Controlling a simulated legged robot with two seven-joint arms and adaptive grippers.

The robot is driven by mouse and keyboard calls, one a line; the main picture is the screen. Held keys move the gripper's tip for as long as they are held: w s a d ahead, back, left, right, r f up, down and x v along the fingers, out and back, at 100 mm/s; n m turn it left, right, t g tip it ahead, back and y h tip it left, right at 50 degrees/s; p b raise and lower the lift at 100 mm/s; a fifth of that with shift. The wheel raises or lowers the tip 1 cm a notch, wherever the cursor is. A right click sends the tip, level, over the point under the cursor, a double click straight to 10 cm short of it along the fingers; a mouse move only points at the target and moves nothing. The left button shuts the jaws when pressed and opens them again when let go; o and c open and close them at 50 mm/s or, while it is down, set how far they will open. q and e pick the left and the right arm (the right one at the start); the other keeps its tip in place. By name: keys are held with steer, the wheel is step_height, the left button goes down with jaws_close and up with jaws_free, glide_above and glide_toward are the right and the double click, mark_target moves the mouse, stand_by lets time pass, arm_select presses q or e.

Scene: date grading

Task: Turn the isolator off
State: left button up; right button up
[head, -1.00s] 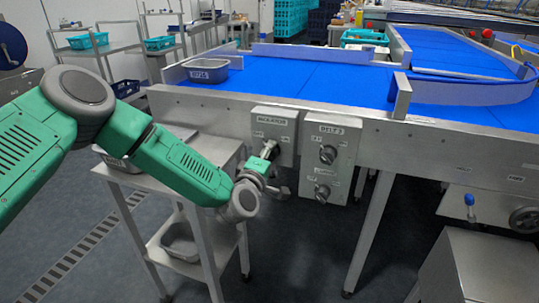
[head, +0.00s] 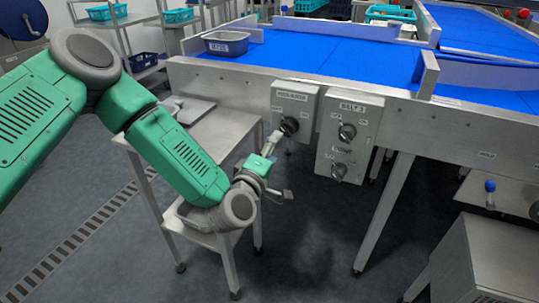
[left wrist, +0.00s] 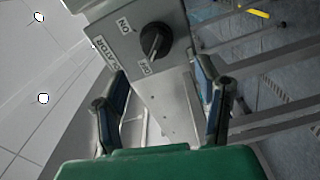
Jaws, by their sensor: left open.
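The isolator box (head: 294,103) is a grey metal box on the side of the conveyor frame, with a black rotary knob (head: 289,126). In the left wrist view the knob (left wrist: 155,41) sits between ON and OFF labels. Its ridge slants, with the lower end near the OFF label. My left gripper (head: 279,169) is open and empty, in front of and below the knob. In the left wrist view its two fingers (left wrist: 160,85) are spread wide, and the knob shows beyond them in the gap, apart from both. My right gripper is not in view.
A small steel table (head: 215,133) stands below my left arm. A grey tub (head: 226,44) sits on the blue conveyor (head: 320,60).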

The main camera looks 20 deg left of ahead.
arm_select(q)
steer(key=s, duration=0.2)
steer(key=shift+s, duration=0.35)
steer(key=s+d+f+m+g+h+p, duration=0.2)
steer(key=s+f+m+g, duration=0.3)
steer(key=s+f, duration=0.25)
steer(key=s+d+f+m+g+h+p, duration=0.1)
steer(key=s+d+f+m+g+p, duration=0.15)
steer(key=s+f+m+g, duration=0.5)
steer(key=s+a+m+g+y+p, duration=0.1)
steer(key=s+a+m+g, duration=0.1)
steer(key=s+a, duration=0.4)
steer(key=s+a+f+m+g+y+p, duration=0.1)
steer(key=s+a, duration=0.5)
steer(key=s, duration=0.8)
steer(key=shift+a+m+g+y+p, duration=0.25)
steer(key=shift+m+g+y+p, duration=0.15)
steer(key=shift+g+y, duration=0.5)
